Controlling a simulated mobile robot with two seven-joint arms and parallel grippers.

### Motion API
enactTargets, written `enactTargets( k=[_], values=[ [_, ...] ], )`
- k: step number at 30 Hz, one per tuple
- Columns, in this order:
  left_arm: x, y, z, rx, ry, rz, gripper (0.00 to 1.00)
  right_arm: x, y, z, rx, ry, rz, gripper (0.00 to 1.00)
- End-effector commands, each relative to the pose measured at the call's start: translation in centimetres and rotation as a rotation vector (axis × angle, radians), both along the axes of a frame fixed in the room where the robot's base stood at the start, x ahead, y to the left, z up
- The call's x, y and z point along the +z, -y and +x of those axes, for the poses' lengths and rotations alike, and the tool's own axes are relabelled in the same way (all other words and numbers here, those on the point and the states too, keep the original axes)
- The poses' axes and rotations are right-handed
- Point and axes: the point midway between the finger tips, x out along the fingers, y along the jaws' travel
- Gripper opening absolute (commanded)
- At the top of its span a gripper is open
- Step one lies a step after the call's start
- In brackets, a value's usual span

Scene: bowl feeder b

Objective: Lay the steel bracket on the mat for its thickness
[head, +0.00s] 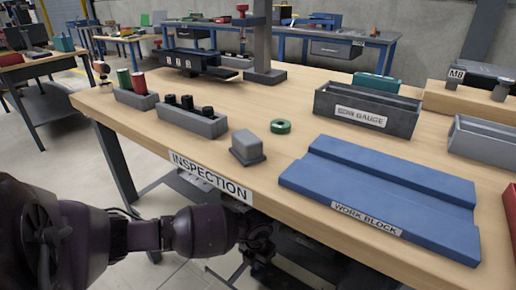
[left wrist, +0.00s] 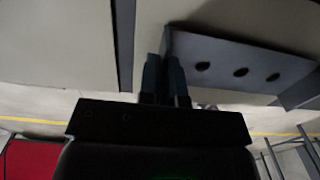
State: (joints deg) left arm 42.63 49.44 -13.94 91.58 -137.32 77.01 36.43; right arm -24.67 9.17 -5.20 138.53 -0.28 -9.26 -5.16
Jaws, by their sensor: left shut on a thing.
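My left gripper (head: 258,246) is low in front of the bench, below its front edge. In the left wrist view the two fingers (left wrist: 166,80) are shut on a grey steel bracket (left wrist: 222,52), a flat plate with three dark holes and a bent edge at its right end. The bracket extends to the right of the fingers. In the head view I cannot make out the bracket. I see no clear mat on the bench; a blue stepped block (head: 390,190) labelled WORK BLOCK lies at the front right. My right gripper is not in view.
The wooden bench (head: 270,185) carries an INSPECTION label (head: 210,177) on its front edge. A grey block (head: 247,147), a green ring (head: 281,126), a grey holder (head: 192,118) with black plugs and a dark gauge box (head: 367,108) stand on it. Some wood between them is bare.

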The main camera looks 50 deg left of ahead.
Motion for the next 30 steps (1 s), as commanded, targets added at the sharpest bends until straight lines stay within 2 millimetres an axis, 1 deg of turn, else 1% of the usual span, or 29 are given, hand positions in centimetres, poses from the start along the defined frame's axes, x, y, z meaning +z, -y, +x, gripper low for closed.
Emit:
enactTargets(
  k=[2, 9, 10, 14, 21, 24, 26, 29, 30],
  values=[
    [0.2, 0.0, 0.2, 0.000, 0.004, -0.001, 0.00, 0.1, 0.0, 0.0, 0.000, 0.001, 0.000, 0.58],
    [-0.3, 0.0, 0.1, 0.000, 0.002, -0.001, 0.00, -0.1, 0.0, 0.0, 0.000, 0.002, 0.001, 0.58],
    [-0.4, 0.0, 0.0, 0.000, 0.000, 0.001, 0.10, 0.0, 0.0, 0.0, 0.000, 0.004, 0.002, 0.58],
    [-0.4, 0.0, 0.0, 0.000, 0.001, 0.000, 0.30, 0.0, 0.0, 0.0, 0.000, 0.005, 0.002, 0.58],
    [-0.4, 0.0, 0.0, 0.000, 0.000, 0.000, 0.31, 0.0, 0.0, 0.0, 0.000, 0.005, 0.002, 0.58],
    [-0.1, 0.0, 0.0, 0.000, 0.001, 0.000, 0.31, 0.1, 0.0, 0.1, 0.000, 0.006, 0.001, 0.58],
    [0.5, 0.0, 0.1, -0.001, 0.003, 0.000, 0.31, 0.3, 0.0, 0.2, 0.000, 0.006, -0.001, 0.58],
    [2.0, -0.1, 0.3, -0.001, 0.009, 0.002, 0.31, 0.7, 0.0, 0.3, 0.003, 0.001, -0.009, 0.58],
    [2.8, -0.1, 0.4, -0.002, 0.011, 0.003, 0.31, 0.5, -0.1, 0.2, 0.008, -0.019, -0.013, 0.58]
  ],
)
